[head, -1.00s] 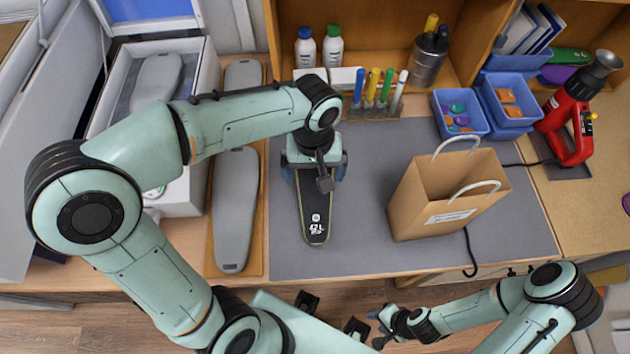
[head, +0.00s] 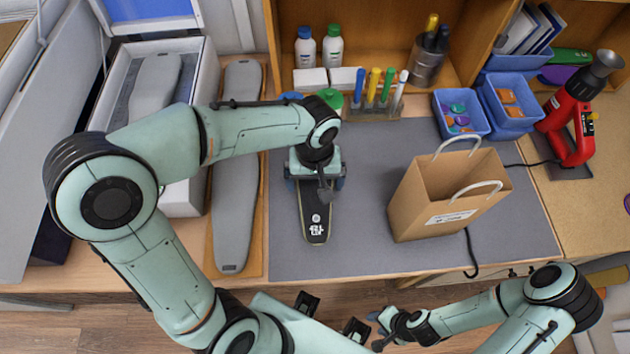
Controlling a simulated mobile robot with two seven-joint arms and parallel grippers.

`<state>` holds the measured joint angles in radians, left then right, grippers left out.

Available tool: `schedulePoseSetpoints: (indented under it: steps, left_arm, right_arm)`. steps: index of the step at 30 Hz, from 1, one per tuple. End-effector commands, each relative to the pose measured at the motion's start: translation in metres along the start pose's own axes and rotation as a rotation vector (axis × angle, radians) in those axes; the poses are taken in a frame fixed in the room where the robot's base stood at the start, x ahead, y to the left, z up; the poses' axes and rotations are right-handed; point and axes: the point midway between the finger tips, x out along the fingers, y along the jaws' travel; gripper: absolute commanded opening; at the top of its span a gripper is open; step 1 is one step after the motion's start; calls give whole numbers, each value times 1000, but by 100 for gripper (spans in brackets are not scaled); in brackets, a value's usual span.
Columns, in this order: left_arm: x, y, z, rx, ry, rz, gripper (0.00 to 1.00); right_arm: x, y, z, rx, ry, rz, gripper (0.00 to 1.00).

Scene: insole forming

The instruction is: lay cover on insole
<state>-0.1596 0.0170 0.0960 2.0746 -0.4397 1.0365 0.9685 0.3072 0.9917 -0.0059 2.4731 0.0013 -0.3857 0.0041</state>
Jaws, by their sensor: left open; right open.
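A black insole-shaped piece (head: 316,224) with a white "47 L" style marking lies on the grey mat, its narrow end toward the front edge. I cannot tell whether it is the cover, the insole, or one on the other. My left gripper (head: 316,184) is open, directly above the piece's upper part, hiding that end; contact cannot be told. My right gripper (head: 382,328) is open and empty in front of the table's edge, away from the piece.
A grey insole-shaped form (head: 237,210) lies on a wooden board at left, beside an open box (head: 196,80). A paper bag (head: 430,205) stands to the right on the mat (head: 360,250). Marker pens (head: 373,85) and bottles (head: 333,46) stand behind. The front mat is clear.

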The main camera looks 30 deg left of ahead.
Motion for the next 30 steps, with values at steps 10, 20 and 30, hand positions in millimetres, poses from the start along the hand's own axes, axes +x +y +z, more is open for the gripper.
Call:
schedulePoseSetpoints:
  steps: [10, 20, 30]
  left_arm:
    - [2, 0, 0, 0, 0, 0, 100]
    - [2, 0, 0, 0, 0, 0, 60]
    - [-3, 0, 0, 0, 1, 0, 55]
  right_arm:
    - [3, 1, 1, 1, -2, 1, 44]
    - [3, 1, 1, 1, -2, 1, 44]
    - [-3, -1, -1, -1, 2, -1, 44]
